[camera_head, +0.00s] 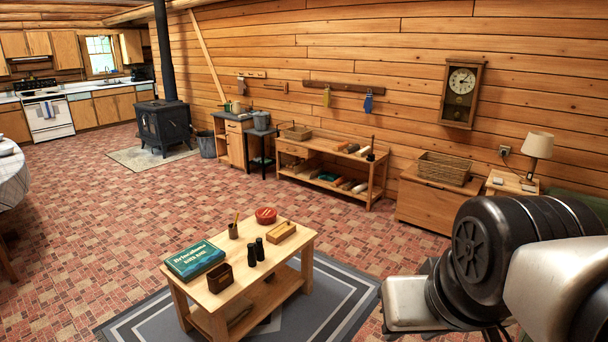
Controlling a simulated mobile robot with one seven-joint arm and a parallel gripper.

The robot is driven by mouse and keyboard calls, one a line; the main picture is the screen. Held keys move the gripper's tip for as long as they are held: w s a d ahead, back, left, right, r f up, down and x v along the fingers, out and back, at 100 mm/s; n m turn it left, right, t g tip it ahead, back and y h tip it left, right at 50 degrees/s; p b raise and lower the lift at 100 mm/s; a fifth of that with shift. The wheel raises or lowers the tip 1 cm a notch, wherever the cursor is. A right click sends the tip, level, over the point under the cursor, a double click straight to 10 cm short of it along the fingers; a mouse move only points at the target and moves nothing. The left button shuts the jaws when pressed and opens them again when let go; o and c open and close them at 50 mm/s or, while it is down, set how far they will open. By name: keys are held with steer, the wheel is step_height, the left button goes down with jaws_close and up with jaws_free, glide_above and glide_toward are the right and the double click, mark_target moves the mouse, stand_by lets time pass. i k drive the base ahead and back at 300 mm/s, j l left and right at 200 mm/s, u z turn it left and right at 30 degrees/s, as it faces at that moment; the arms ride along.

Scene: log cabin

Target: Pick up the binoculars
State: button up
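The black binoculars (255,250) stand upright on the light wooden coffee table (212,303), near its middle. A small dark wooden box is to their left and a light wooden block to their right. My arm fills the lower right of the view, to the right of the table and well apart from the binoculars. My gripper's fingers do not show, so its opening is hidden.
The table also holds a green book (194,260), a dark box (220,278), a pencil cup (233,231), a red tin (266,215) and a wooden block (281,233). A grey rug (340,297) lies beneath. The brick-patterned floor (130,220) left of the table is clear.

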mark_target(256, 252)
steer(key=i, duration=1.65)
steer(key=i+l+u, duration=0.1)
steer(key=i+u, duration=0.15)
steer(key=i, duration=0.3)
steer(key=i+l+u, duration=0.2)
steer(key=i, duration=0.35)
steer(key=i+l+u, duration=0.25)
steer(key=i, duration=0.25)
